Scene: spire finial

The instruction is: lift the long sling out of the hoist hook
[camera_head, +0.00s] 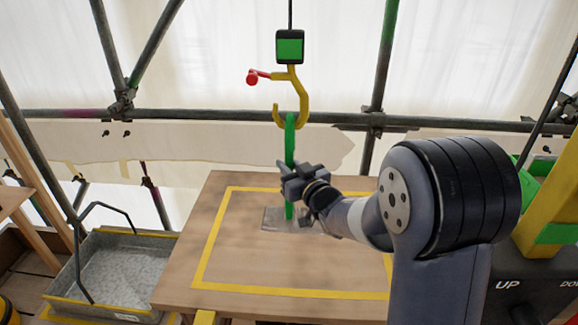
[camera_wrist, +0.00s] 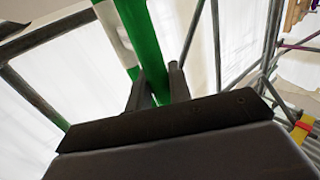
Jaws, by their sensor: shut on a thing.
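The green long sling (camera_head: 290,140) hangs upright with its top in the bowl of the yellow hoist hook (camera_head: 304,104). The hook hangs below a black and green block (camera_head: 290,47) and has a red-ended lever (camera_head: 254,77) at its left. My gripper (camera_head: 290,180) is shut on the sling below the hook. In the wrist view the green sling (camera_wrist: 139,40) runs down between my two fingers (camera_wrist: 157,88). The sling's lower end shows just under my gripper, over a grey plate (camera_head: 270,218); whether it touches is unclear.
A wooden board (camera_head: 240,288) with a yellow outline lies below. A grey metal tray (camera_head: 120,268) with a bent dark rod is at the left. Scaffold tubes (camera_head: 200,114) cross behind the hook. A yellow and green frame with an UP/DOWN box (camera_head: 532,287) stands at the right.

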